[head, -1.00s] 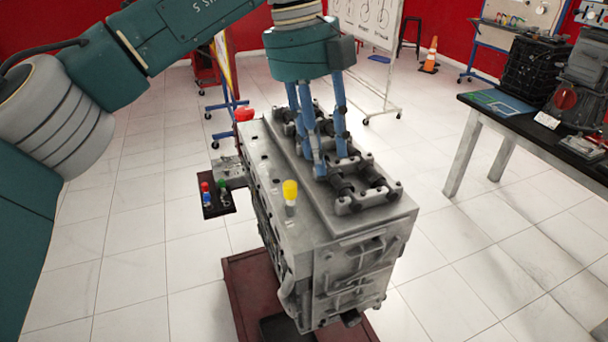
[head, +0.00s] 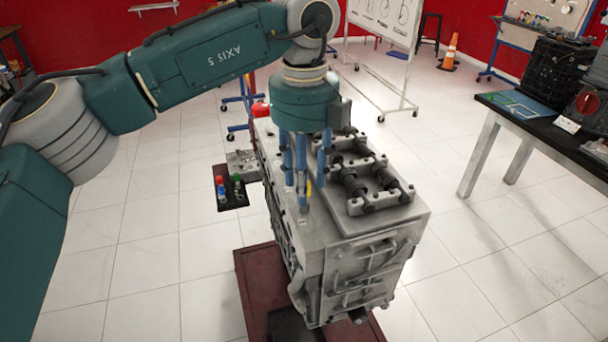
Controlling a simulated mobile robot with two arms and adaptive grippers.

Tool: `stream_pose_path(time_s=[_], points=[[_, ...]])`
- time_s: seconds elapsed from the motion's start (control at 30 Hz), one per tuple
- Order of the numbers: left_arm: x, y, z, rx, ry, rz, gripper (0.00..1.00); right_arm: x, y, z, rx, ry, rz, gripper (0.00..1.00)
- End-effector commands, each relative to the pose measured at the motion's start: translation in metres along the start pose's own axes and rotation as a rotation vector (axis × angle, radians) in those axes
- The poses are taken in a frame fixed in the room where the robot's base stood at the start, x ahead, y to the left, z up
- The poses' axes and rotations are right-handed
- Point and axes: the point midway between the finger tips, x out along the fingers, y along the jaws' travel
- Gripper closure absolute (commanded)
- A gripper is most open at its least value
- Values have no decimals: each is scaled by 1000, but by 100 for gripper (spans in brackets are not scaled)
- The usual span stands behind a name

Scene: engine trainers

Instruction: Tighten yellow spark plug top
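The yellow spark plug top (head: 309,189) stands on the near-left top edge of the grey engine block (head: 345,226). Only a thin strip of yellow shows; a blue finger covers the rest. My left gripper (head: 304,190) comes down from above with its fingers around the yellow top. The fingers hang nearly straight and apart, with gaps between them, so it looks open. Whether any finger touches the yellow top cannot be told. My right gripper is not in view.
A red top (head: 260,109) is at the block's far end. A small dark tray (head: 233,203) with red, blue and green-topped pieces sits left of the block. Dark rocker parts (head: 357,186) rise on the block's right. A workbench (head: 540,128) stands at the right.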

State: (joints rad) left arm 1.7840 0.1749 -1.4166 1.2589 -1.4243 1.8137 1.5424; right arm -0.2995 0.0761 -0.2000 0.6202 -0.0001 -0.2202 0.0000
Motion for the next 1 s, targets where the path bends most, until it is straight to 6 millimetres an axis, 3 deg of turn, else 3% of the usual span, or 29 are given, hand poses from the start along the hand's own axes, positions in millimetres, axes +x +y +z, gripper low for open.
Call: stream_pose_path(time_s=[0.27, 0.4, 0.47, 1.0], points=[[1, 0, 0, 0, 0, 0, 64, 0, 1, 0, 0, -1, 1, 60], [1, 0, 0, 0, 0, 0, 92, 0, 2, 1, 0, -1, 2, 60], [1, 0, 0, 0, 0, 0, 100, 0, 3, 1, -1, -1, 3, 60], [2, 0, 0, 88, -1, -1, 100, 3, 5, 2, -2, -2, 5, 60]])
